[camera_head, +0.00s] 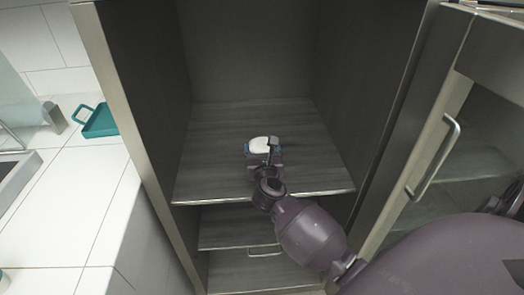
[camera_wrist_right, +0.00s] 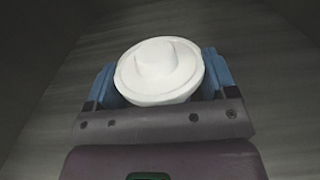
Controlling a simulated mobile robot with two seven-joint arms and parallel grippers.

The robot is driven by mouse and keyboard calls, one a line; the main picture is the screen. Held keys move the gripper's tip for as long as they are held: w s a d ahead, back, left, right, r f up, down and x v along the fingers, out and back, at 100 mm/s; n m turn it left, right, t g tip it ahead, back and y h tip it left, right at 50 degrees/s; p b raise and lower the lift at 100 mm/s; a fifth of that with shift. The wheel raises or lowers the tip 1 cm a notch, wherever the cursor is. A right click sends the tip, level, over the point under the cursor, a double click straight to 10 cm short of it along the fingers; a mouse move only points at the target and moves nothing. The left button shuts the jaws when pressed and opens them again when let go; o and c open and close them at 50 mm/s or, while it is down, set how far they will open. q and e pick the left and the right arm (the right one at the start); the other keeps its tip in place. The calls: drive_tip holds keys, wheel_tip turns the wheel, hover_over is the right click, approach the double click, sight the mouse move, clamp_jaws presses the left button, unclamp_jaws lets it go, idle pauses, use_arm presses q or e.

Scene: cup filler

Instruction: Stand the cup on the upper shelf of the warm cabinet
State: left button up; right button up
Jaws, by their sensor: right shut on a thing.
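The white cup (camera_head: 258,144) is between the blue fingers of my right gripper (camera_head: 264,151), over the upper shelf (camera_head: 215,165) of the open cabinet. In the right wrist view, the cup (camera_wrist_right: 158,68) shows as a round white shape with a raised middle, between the two fingers of the right gripper (camera_wrist_right: 163,85). The right gripper is shut on the cup. The gripper hides part of it, and I cannot tell whether it touches the shelf. My left gripper is not in view.
The cabinet's glass door (camera_head: 455,160) stands open on the right, with a metal handle (camera_head: 437,160). Lower shelves (camera_head: 225,232) lie below. The upper shelf is otherwise bare. On the left, a white counter (camera_head: 75,195) holds a teal tray (camera_head: 100,122).

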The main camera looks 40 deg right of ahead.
drive_tip(key=shift+f, duration=0.15)
drive_tip(key=o, duration=1.2)
drive_tip(key=shift+r, duration=0.25)
drive_tip(key=shift+s+a+f, duration=0.1)
drive_tip(key=shift+s+a, duration=0.1)
drive_tip(key=shift+s, duration=0.1)
drive_tip(key=v, duration=1.1)
drive_tip(key=shift+s+a, duration=0.15)
